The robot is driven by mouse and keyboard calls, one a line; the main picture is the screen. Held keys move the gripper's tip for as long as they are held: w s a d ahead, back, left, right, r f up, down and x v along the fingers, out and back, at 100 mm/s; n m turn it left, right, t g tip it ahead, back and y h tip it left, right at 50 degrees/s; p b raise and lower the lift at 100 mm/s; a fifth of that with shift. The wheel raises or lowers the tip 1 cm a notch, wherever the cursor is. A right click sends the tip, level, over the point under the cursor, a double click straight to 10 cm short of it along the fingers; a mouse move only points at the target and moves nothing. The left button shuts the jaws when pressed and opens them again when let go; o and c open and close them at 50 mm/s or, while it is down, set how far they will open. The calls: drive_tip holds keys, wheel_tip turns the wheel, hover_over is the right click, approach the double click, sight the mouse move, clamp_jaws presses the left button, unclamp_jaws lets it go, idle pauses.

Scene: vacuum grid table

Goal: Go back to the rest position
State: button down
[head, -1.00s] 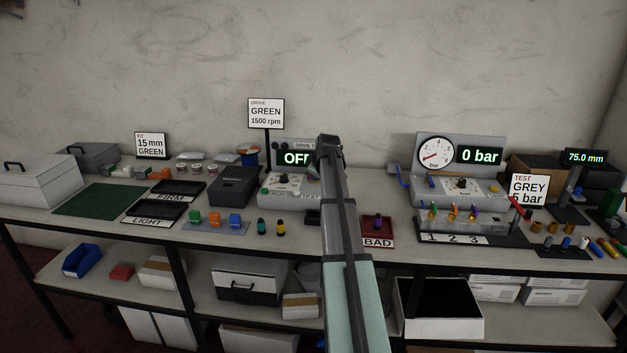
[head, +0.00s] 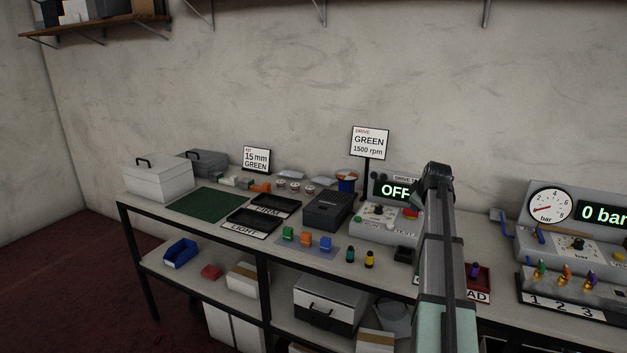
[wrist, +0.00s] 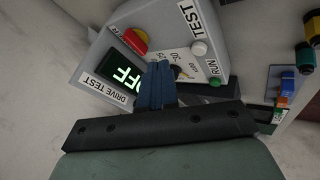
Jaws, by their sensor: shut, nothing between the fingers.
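My gripper (wrist: 157,85) shows in the wrist view as two blue fingers pressed together, with nothing held between them. In the head view my arm reaches up in front of the bench, right of centre, and the fingers are hidden behind its end. The drive test unit (head: 366,229) stands behind the arm and its display reads OFF. In the wrist view the fingers overlap the face of the drive test unit (wrist: 188,37) in the picture. I cannot tell how far apart they are.
The bench holds a grey lidded box (head: 158,180), a green mat (head: 201,204), black trays (head: 247,221) and colored blocks on a pad. A DRIVE sign (head: 369,142) stands behind. Right of the arm are a red BAD tray (head: 484,279) and a pressure unit (head: 537,240) reading 0 bar.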

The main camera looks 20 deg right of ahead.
drive_tip(key=shift+a, duration=0.1)
